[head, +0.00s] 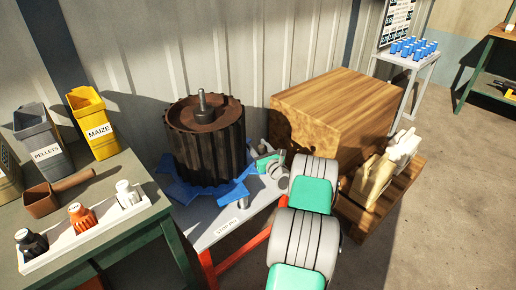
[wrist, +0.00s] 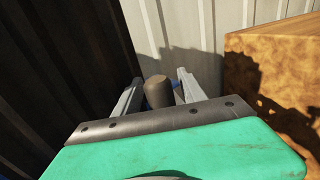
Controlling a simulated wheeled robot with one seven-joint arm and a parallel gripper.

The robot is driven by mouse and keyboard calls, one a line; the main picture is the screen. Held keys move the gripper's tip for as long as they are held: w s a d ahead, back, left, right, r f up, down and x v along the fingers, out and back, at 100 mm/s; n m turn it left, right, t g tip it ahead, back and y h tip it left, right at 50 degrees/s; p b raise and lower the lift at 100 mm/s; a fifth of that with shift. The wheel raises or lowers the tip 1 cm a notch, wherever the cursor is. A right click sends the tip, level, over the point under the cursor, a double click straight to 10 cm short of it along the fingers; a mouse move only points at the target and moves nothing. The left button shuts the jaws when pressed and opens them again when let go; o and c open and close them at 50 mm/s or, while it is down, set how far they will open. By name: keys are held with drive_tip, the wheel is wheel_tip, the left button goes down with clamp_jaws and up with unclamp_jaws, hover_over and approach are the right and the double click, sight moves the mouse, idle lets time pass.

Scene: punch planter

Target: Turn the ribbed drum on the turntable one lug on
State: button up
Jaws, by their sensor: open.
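The ribbed drum (head: 206,146) is dark brown and stands upright on a blue turntable (head: 178,190) with lugs sticking out around its edge. In the wrist view the drum's dark ribbed side (wrist: 65,70) fills the left. My gripper (wrist: 158,84) is open beside the drum's right side, partly hidden by my arm in the head view. A brownish round-topped peg (wrist: 158,93) shows between its two fingers, with gaps on both sides; I cannot tell what it belongs to. A small grey pin (head: 243,200) stands near the turntable's front, by a "STOP PIN" label (head: 228,227).
A large wooden block (head: 330,105) stands close on the right, also in the wrist view (wrist: 280,75). A corrugated wall (head: 240,50) is close behind. A green bench (head: 115,215) with bins and bottles stands at the left. Pale sacks (head: 385,165) lie on a pallet at right.

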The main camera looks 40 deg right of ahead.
drive_tip(key=shift+c, duration=0.6)
clamp_jaws()
idle(0.8)
